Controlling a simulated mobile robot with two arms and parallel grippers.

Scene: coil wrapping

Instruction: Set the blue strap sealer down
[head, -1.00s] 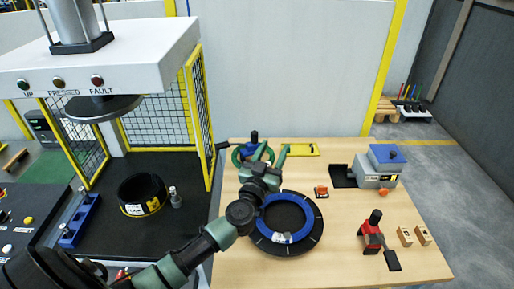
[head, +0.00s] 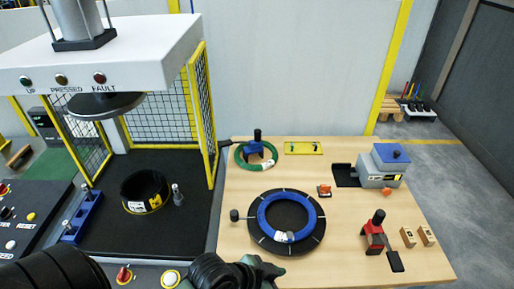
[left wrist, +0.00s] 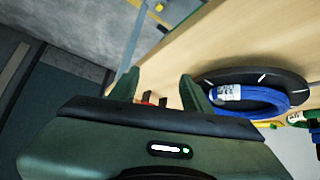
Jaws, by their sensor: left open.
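The blue strap sealer (head: 254,147), with a black knob on top, stands upright at the back left of the wooden table. The green coil (head: 241,159) lies around its foot; I cannot tell if they touch. My left gripper (head: 265,270) is at the bottom edge of the head view, well in front of the sealer and apart from it. In the left wrist view my left gripper (left wrist: 160,92) has its fingers apart with nothing between them. Blue and green parts at that view's right edge are cut off. My right gripper is not in view.
A blue coil (head: 266,221) lies on a black round plate (head: 318,236) at the table's front. A red tool (head: 374,238), wooden blocks (head: 407,237) and a grey device (head: 379,172) stand to the right. A yellow tray (head: 304,148) is at the back. The press is at left.

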